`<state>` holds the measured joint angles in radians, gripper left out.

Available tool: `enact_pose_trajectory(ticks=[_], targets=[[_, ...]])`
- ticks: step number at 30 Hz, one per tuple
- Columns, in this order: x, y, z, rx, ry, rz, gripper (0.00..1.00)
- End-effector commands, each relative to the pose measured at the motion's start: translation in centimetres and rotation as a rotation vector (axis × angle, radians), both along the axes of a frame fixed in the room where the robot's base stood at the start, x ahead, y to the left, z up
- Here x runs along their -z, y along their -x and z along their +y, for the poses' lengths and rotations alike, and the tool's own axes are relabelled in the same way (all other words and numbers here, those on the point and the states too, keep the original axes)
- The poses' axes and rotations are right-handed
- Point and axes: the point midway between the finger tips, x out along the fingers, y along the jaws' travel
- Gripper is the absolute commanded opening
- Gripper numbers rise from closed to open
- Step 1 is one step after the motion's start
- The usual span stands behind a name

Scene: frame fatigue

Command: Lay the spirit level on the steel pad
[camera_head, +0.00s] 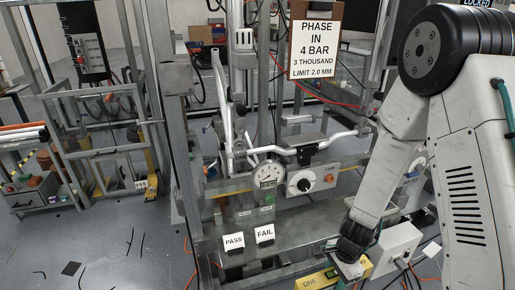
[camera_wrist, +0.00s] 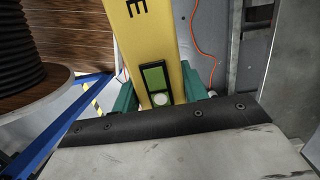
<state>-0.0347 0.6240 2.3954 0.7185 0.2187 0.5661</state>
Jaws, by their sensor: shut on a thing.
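The spirit level is a yellow bar with black lettering; its end shows at the bottom of the head view (camera_head: 313,281). In the wrist view the yellow bar (camera_wrist: 151,40) has a green window and a pale round spot near the jaws. My gripper (camera_wrist: 158,97) has teal fingers on both sides of the bar and is shut on it. In the head view my gripper (camera_head: 348,268) is at the lower right, at the front of the grey bench. I cannot tell for sure which surface is the steel pad.
The grey bench (camera_head: 290,225) carries PASS (camera_head: 234,241) and FAIL (camera_head: 265,234) cards. A dial gauge (camera_head: 267,174) and a control box (camera_head: 311,180) stand behind. A white box (camera_head: 396,243) is right of my gripper. A cable reel (camera_wrist: 30,60) is at left in the wrist view.

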Motion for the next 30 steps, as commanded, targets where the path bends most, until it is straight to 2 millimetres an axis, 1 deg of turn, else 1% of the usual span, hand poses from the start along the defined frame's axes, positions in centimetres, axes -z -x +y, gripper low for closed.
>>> enact_pose_trajectory(ticks=[5,8,11,12,15,18,19,21,24,26,28,30], targets=[[-0.9,-2.3,0.4,-0.041,-0.001,-0.004,0.1],[-1.8,-4.3,0.5,-0.079,0.001,-0.007,0.1],[-3.6,-8.0,0.2,-0.146,0.001,-0.009,0.1],[-4.5,-9.6,-0.2,-0.177,0.002,-0.009,0.1],[-6.9,-13.4,-1.5,-0.248,0.003,-0.008,0.1],[-8.9,-16.3,-2.8,-0.3,0.002,-0.006,0.1],[-9.4,-17.0,-3.1,-0.312,0.003,-0.005,0.1],[-10.3,-18.3,-3.7,-0.333,0.001,-0.002,0.1],[-11.0,-19.4,-4.1,-0.352,0.001,-0.001,0.1],[-11.2,-19.7,-4.2,-0.379,-0.001,-0.006,0.1],[-11.1,-19.7,-4.4,-0.445,0.0,-0.015,0.1],[-10.7,-19.3,-4.6,-0.554,0.004,-0.024,0.1]])
